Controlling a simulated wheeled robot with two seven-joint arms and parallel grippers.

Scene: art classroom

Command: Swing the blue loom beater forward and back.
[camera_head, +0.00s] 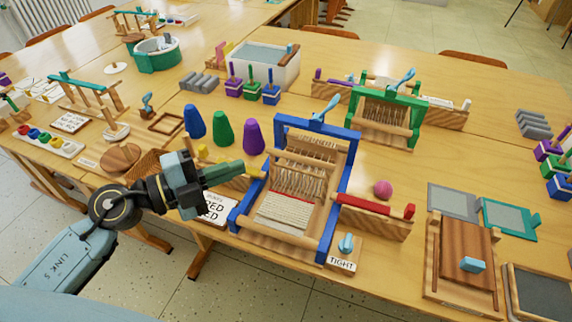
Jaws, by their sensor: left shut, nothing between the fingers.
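The blue loom (327,237) stands on the table in the middle of the view, with pale threads and a white woven strip with a red edge. A blue crossbar, which looks like its beater (343,131), spans the far end and carries a light blue handle (322,111). My left gripper (241,168) is shut and empty, left of the loom near its left side rail. Its tips point right, apart from the handle. I cannot tell whether they touch the loom's side. My right gripper is not in view.
Blue, green and purple cones (222,129) stand behind my left gripper. A green loom (387,95) is behind the blue one.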

